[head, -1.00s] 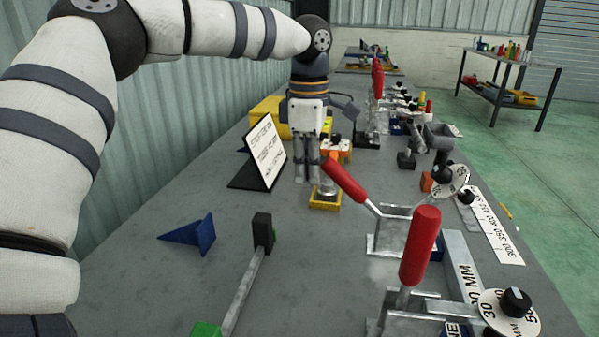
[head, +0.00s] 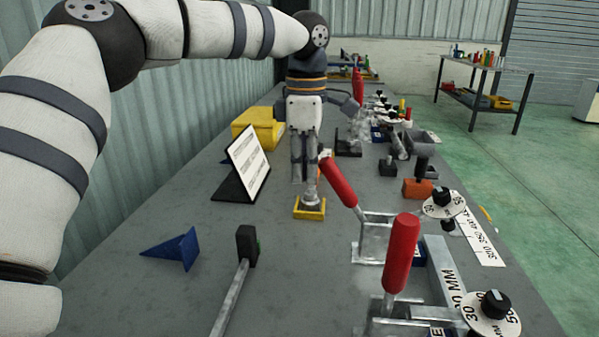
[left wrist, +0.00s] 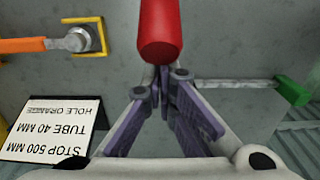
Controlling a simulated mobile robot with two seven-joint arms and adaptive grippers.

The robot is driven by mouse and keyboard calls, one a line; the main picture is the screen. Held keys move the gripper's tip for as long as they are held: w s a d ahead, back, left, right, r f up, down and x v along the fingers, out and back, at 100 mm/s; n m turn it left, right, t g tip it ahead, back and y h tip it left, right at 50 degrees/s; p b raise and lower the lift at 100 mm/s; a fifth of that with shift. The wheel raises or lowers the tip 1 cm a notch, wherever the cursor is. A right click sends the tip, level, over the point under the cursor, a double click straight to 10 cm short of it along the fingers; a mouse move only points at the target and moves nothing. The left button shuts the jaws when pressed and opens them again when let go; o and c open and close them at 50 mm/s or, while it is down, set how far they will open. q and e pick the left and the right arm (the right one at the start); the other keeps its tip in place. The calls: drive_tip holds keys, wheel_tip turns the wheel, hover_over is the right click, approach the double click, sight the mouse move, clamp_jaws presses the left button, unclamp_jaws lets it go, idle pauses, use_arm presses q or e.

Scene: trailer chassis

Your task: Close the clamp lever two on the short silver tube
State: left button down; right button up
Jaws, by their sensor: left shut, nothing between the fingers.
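Two clamps with red lever handles stand on the grey table in the head view. The farther red lever (head: 338,182) leans up to the left, and the nearer red lever (head: 401,254) stands almost upright. A square silver tube (head: 445,268) marked in MM lies beside the nearer clamp. My left gripper (head: 304,176) points down, shut and empty, just left of the farther lever's tip. In the left wrist view a red handle (left wrist: 160,32) lies just beyond the shut fingertips (left wrist: 163,76); contact cannot be told. My right gripper is out of view.
A yellow-based fixture (head: 310,211) stands below the gripper, with a sign (head: 247,163) to its left. Dial stops (head: 441,202) line the right edge.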

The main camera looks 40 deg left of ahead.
use_arm(q)
drive_tip(key=shift+w+d+r, duration=0.25)
drive_tip(key=shift+d+r, duration=0.05)
drive_tip(key=shift+d, duration=0.15)
drive_tip(key=shift+w+d+r, duration=0.2)
drive_tip(key=shift+d+r, duration=0.1)
drive_tip(key=shift+d, duration=0.15)
drive_tip(key=shift+w+d+r, duration=0.35)
drive_tip(key=shift+w+d, duration=0.1)
drive_tip(key=shift+d, duration=0.35)
drive_tip(key=shift+w+d+r, duration=0.3)
drive_tip(key=shift+w+d, duration=0.1)
drive_tip(key=shift+d, duration=0.35)
drive_tip(key=shift+w+d+r+b, duration=0.1)
drive_tip(key=shift+w+d+b, duration=0.35)
drive_tip(key=shift+d, duration=0.55)
wheel_tip(320, 180, up, 8)
